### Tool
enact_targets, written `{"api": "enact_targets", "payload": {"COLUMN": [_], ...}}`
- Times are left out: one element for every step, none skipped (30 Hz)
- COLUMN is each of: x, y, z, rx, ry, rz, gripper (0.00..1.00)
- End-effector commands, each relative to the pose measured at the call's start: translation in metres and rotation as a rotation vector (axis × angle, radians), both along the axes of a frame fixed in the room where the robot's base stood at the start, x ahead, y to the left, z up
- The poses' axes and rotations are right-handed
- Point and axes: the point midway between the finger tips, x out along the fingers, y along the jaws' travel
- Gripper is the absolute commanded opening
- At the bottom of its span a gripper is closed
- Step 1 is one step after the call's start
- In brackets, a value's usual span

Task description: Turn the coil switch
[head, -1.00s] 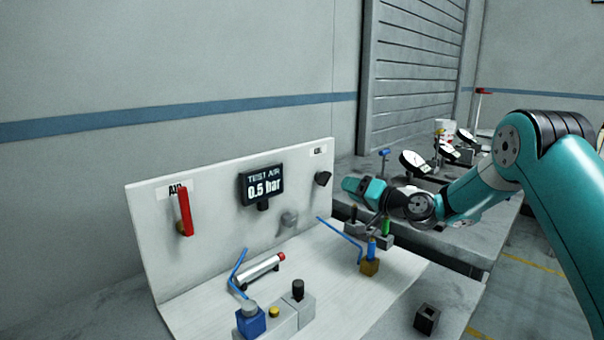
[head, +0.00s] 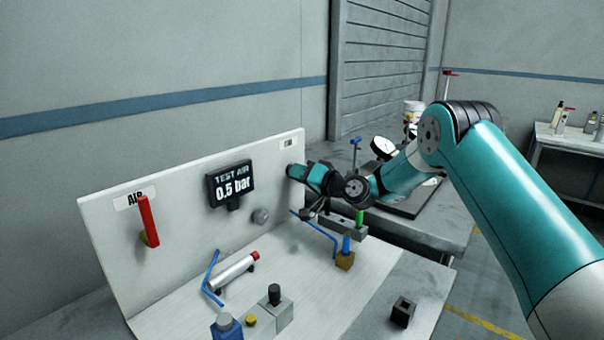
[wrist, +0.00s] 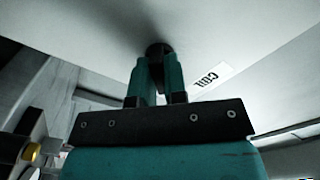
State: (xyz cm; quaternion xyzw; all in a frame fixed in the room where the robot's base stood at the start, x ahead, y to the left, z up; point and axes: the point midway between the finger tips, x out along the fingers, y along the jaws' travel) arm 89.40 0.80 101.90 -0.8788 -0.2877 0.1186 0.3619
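The coil switch is a small black knob on the white upright panel, beside the COIL label (wrist: 211,77). In the wrist view the knob (wrist: 159,48) is straight ahead, at the ends of my fingers. My gripper (wrist: 158,68) points at the panel with a narrow gap between its two fingers. I cannot tell whether the fingertips press on the knob. In the head view my gripper (head: 292,171) is at the panel's right end, just below the label (head: 289,144), and hides most of the knob.
The panel also carries a red AIR lever (head: 148,220), a display (head: 230,187) reading TEST AIR 0.5 bar and a round grey knob (head: 260,216). The board's middle is fairly clear.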

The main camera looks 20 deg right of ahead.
Motion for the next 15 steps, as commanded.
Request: {"api": "enact_targets", "payload": {"x": [0.000,0.000,0.000,0.000,0.000,0.000,0.000,0.000,0.000,0.000,0.000,0.000,0.000,0.000,0.000], "y": [0.000,0.000,-0.013,-0.008,-0.007,-0.007,-0.007,-0.006,-0.006,-0.006,-0.006,-0.005,-0.005,-0.005,-0.005], "z": [0.000,0.000,0.000,0.000,0.000,0.000,0.000,0.000,0.000,0.000,0.000,0.000,0.000,0.000,0.000], "rx": [0.000,0.000,0.001,0.001,0.001,0.003,0.004,0.007,0.013,0.018,0.025,0.036,0.046,0.058,0.076], "ry": [-0.001,-0.001,0.001,0.001,0.001,0.001,0.002,0.004,0.008,0.012,0.018,0.025,0.033,0.041,0.054], "rz": [0.001,0.001,-0.008,-0.006,-0.006,-0.006,-0.006,-0.006,-0.007,-0.008,-0.008,-0.008,-0.008,-0.008,-0.008], "gripper": [0.00,0.00,0.00,0.00,0.00,0.00,0.00,0.00,0.00,0.00,0.00,0.00,0.00,0.00,0.00]}}
